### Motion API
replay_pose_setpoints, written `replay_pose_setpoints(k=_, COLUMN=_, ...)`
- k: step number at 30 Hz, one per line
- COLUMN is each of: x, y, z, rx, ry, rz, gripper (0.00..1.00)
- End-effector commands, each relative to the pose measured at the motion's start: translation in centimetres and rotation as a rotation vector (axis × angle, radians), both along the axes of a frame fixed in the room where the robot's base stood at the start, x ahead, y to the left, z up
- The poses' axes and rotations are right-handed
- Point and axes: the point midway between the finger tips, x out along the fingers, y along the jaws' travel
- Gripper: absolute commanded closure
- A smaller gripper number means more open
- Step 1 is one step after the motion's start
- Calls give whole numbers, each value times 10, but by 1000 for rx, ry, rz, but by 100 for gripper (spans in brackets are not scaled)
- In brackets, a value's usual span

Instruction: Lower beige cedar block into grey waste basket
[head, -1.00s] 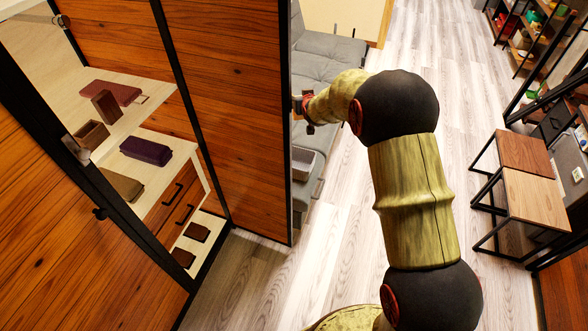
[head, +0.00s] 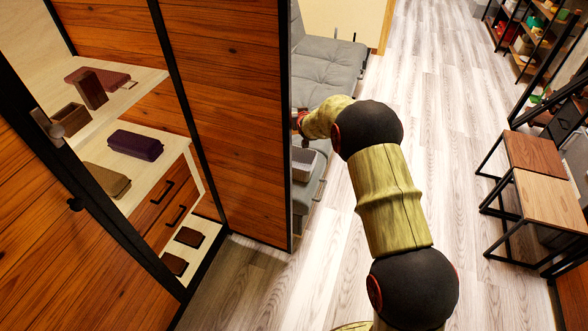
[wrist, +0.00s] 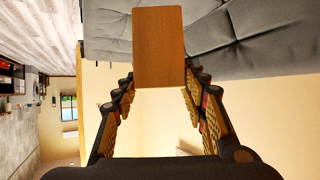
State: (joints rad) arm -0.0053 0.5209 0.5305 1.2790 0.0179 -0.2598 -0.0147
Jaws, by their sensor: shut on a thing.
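The beige cedar block (wrist: 158,45) shows as an orange-brown rectangular face at the top of the wrist view. My gripper (wrist: 160,84) is shut on it, with a finger on each side of its lower end. I cannot make out the basket in the wrist view.
The tall wooden panel (head: 228,120) stands close left of my arm. The cabinet behind it holds a purple case (head: 136,145) and several boxes. The grey sofa (head: 325,75) lies beyond. Two small tables (head: 545,150) stand right; the floor (head: 440,110) between is clear.

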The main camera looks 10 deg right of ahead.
Motion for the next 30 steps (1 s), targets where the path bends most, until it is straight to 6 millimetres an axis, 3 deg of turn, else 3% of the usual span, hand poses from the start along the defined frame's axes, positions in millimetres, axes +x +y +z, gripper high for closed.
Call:
replay_pose_setpoints(k=3, x=8, y=0, z=-26, rx=0, ry=0, rz=0, gripper=83)
replay_pose_setpoints(k=24, x=49, y=1, z=-140, rx=0, ry=2, rz=0, gripper=83)
replay_pose_setpoints(k=30, x=59, y=1, z=-164, rx=0, ry=-1, rz=0, gripper=83)
